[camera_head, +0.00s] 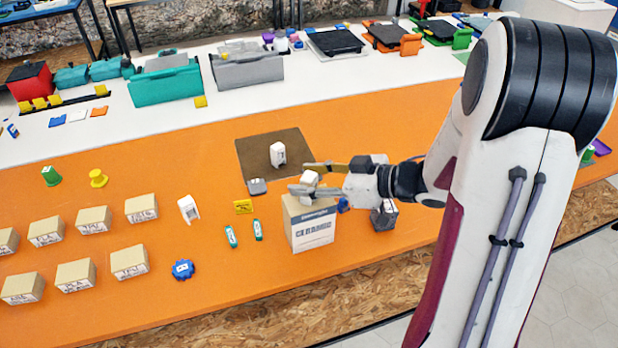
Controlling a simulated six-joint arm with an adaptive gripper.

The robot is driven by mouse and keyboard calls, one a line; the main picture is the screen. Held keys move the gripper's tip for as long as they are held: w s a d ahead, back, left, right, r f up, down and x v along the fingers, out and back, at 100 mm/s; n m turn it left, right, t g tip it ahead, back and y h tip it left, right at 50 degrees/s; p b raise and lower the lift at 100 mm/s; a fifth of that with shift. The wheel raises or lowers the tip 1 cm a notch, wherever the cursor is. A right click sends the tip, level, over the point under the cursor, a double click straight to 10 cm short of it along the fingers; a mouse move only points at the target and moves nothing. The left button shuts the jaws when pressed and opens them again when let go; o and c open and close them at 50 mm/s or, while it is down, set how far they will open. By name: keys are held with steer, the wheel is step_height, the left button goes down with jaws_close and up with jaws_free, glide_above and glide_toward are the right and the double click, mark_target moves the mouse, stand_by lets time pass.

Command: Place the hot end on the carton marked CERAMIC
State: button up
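The carton marked CERAMIC (313,230) stands upright on the orange table, its printed face towards the camera. My gripper (306,178) is just above the carton's top, reaching in from the right, with its two fingers apart. A small white block (310,178), possibly the hot end, sits between the fingers. I cannot tell whether the fingers press on it, or whether it touches the carton top. The lower finger hides part of that top. A similar white piece (278,154) stands on a brown mat (262,143) behind, and another white piece (188,209) stands to the left.
A dark grey block (383,215) and a small blue item (343,205) are right of the carton. Two small green-and-white tubes (231,237) lie to its left, with a blue knob (182,270) further left. Several small cartons (130,262) stand at far left.

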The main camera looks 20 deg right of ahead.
steer(key=shift+r, duration=0.15)
steer(key=v, duration=1.2)
stand_by(0.3)
stand_by(0.5)
